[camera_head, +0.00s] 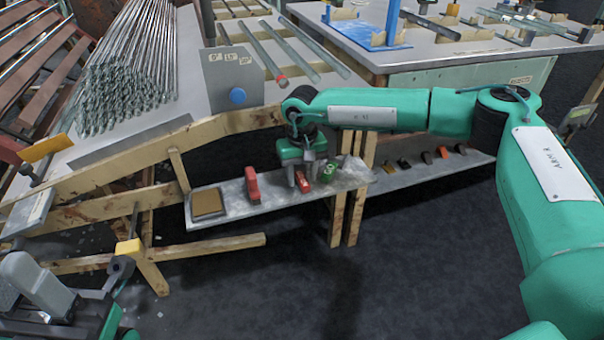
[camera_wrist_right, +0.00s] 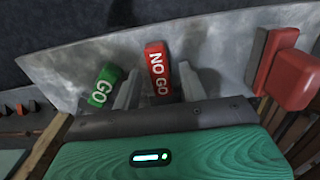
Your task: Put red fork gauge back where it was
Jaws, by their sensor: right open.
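The red fork gauge, a red block lettered NO GO (camera_wrist_right: 157,68), lies on the narrow grey shelf (camera_head: 228,214). It also shows in the head view (camera_head: 303,186), partly hidden by my right gripper. My right gripper (camera_head: 300,178) is open above the shelf and points down. In the right wrist view, its two fingers (camera_wrist_right: 157,92) stand apart on either side of the red gauge's near end; I cannot tell whether they touch it. A green GO gauge (camera_wrist_right: 103,86) lies beside it, and shows in the head view (camera_head: 329,172).
Another red piece (camera_head: 251,185) stands on the shelf left of my right gripper, close in the wrist view (camera_wrist_right: 292,80). A tan pad (camera_head: 208,202) lies at the shelf's left end. Behind are a grey box with a blue button (camera_head: 222,78) and glass tubes. The floor in front is clear.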

